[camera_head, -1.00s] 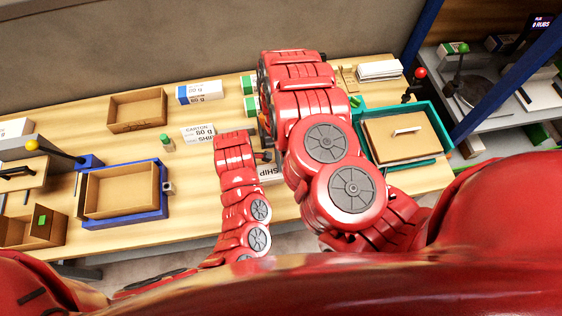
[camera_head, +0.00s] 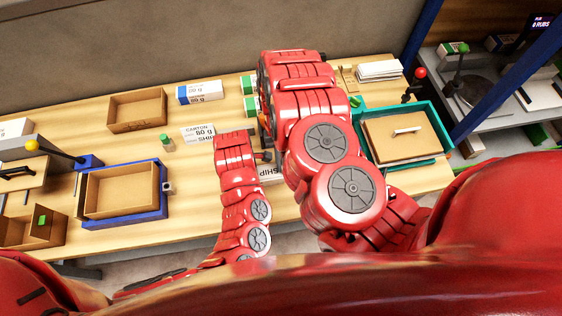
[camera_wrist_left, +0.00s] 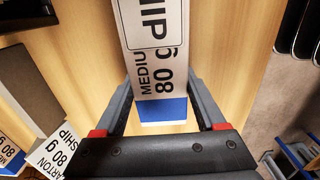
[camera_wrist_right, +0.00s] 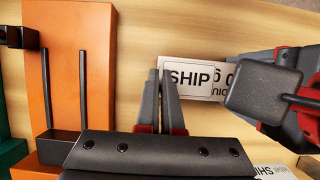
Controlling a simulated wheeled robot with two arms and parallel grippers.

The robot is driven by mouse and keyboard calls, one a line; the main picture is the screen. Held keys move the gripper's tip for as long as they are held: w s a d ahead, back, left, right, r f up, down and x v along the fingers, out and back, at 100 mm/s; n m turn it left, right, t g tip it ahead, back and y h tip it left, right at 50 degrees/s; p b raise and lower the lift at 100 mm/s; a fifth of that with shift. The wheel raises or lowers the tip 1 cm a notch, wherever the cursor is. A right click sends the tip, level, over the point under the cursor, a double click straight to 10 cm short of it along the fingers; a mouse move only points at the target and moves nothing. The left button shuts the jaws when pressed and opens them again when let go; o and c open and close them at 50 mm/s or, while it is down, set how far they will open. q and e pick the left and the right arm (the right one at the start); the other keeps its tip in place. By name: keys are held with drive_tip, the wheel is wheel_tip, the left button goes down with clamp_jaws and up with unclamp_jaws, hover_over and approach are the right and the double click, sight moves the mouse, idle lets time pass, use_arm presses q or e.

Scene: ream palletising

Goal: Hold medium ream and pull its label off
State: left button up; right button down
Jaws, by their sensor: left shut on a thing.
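The medium ream (camera_wrist_left: 160,85) is white with a blue end and reads MEDIUM 80 g in the left wrist view. A white SHIP label (camera_wrist_left: 150,25) lies on its top. My left gripper (camera_wrist_left: 165,105) is shut on the ream, one finger on each side. In the right wrist view the SHIP label (camera_wrist_right: 188,77) shows beside the fingertips of my right gripper (camera_wrist_right: 161,73). Its fingers are close together at the label's left edge; whether they pinch it is unclear. In the head view, my arms hide most of the ream (camera_head: 272,173).
A blue-framed tray (camera_head: 122,190) and an open box (camera_head: 138,110) stand left. A teal tray (camera_head: 440,150) is right. Another ream (camera_head: 199,92) lies at the back.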

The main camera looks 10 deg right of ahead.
drive_tip(key=shift+r, duration=0.1)
idle(0.4)
drive_tip(key=shift+r, duration=2.2)
use_arm(q)
drive_tip(key=o, duration=1.5)
